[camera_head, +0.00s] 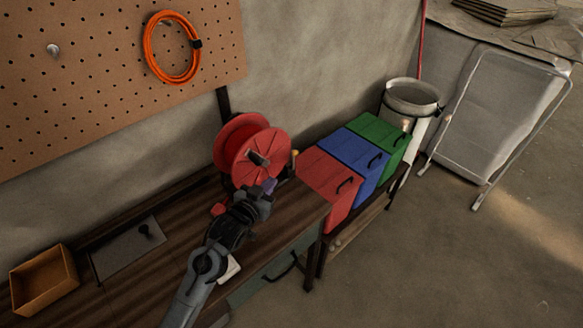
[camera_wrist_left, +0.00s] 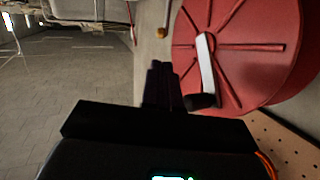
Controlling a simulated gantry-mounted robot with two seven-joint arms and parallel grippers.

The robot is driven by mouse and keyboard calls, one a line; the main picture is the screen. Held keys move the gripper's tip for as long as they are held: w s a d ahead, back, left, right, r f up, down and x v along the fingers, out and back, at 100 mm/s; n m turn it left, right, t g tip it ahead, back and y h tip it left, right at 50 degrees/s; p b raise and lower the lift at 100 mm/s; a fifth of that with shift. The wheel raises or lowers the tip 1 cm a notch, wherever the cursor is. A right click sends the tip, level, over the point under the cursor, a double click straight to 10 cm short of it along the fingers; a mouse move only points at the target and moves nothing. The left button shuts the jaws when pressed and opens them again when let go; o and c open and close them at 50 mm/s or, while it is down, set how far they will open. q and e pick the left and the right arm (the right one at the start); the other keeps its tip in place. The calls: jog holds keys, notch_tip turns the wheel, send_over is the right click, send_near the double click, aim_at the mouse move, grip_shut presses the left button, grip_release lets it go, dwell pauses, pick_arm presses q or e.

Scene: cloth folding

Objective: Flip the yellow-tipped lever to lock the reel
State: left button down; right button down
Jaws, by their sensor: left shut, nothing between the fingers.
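The red reel (camera_head: 238,140) stands on the wooden workbench and fills the upper right of the left wrist view (camera_wrist_left: 248,80). A pale crank with a dark knob (camera_wrist_left: 206,72) lies across its face. A small yellow tip (camera_head: 294,153), seemingly the lever's, shows just right of the reel. In the left wrist view a small orange-yellow tip (camera_wrist_left: 161,32) appears left of the reel; the rest of the lever is hard to make out. My left gripper (camera_head: 269,186) is shut and empty, in front of and below the reel, apart from the yellow tip. My right gripper is not in view.
Red (camera_head: 328,180), blue (camera_head: 356,155) and green (camera_head: 380,136) bins stand right of the workbench (camera_head: 185,212), with a white bucket (camera_head: 411,97) behind. An open wooden box (camera_head: 43,277) sits at the left. An orange hose coil (camera_head: 148,47) hangs on the pegboard.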

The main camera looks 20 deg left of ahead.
aim_at(295, 155)
pick_arm(q)
jog(key=shift+w+r, duration=0.15)
dwell(0.3)
jog(key=b+x, duration=0.2)
jog(key=x, duration=1.1)
jog(key=shift+w, duration=0.5)
